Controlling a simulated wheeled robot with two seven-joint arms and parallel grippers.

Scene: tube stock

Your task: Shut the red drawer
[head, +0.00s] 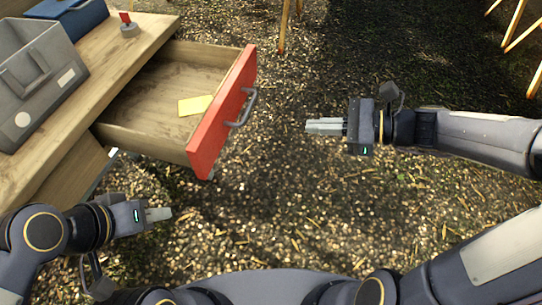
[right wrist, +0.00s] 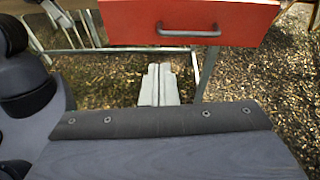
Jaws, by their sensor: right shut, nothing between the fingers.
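The red drawer (head: 221,112) stands pulled out of the wooden desk, its red front facing right with a grey bar handle (head: 243,108). A yellow pad (head: 195,105) lies inside it. The red drawer front also shows at the top of the right wrist view (right wrist: 120,22), with its handle (right wrist: 188,31). My right gripper (head: 308,127) is to the right of the handle, apart from it, pointing left at the drawer; its fingers are together and empty, as in the right wrist view (right wrist: 158,85). My left gripper (head: 170,213) is below and left of the drawer front, apart from it; its fingers look close together.
The wooden desk top (head: 125,55) bears a grey bin (head: 38,85), a blue box (head: 75,15) and a small red-topped item (head: 129,25). Gravelly ground with leaves lies open between the drawer and my right gripper. Yellowish legs (head: 284,25) stand at the back.

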